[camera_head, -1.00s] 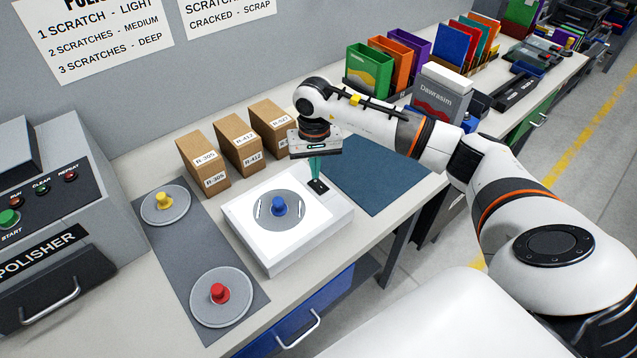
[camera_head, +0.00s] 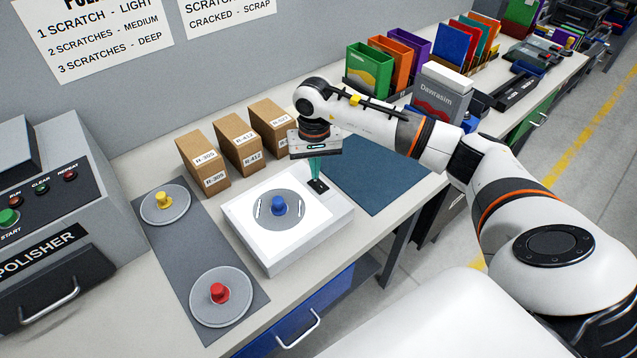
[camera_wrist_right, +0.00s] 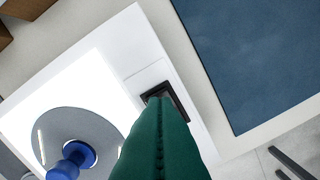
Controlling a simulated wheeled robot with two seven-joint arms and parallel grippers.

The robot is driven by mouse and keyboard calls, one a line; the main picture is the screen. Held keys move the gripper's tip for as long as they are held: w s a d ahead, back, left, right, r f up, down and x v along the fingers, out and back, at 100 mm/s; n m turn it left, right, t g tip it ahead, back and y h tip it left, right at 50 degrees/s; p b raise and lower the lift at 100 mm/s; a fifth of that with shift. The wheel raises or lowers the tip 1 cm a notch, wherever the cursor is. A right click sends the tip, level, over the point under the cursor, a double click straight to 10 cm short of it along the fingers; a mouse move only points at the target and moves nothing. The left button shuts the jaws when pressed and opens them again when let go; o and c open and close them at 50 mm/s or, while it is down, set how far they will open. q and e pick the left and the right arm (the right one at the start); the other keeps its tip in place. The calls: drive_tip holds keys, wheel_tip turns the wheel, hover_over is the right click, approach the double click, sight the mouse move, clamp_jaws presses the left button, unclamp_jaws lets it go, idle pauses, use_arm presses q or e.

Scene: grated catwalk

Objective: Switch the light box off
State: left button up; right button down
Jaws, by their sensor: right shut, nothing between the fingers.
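The light box (camera_head: 310,238) stands on the bench with its white panel lit. A grey disc (camera_head: 262,222) with a blue knob (camera_head: 279,206) lies on the panel. A small black switch (camera_head: 322,186) sits at the box's back right corner. My right gripper (camera_head: 316,179) points down with its green fingers shut and empty, the tips at the switch. In the right wrist view the fingers (camera_wrist_right: 160,140) cover part of the black switch (camera_wrist_right: 178,100); I cannot tell whether they press it. My left gripper is not in view.
Discs with a yellow knob (camera_head: 164,201) and a red knob (camera_head: 219,294) lie on a grey mat (camera_head: 190,240) to the left. Several cardboard boxes (camera_head: 238,146) stand behind the light box. A blue mat (camera_head: 385,175) lies to its right. The polisher (camera_head: 60,220) stands at far left.

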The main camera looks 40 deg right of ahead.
sight(315, 181)
drive_tip(key=shift+f+b, duration=0.7)
drive_tip(key=shift+f, duration=0.1)
drive_tip(key=shift+r, duration=0.1)
drive_tip(key=shift+r+p, duration=1.7)
drive_tip(key=shift+r, duration=1.75)
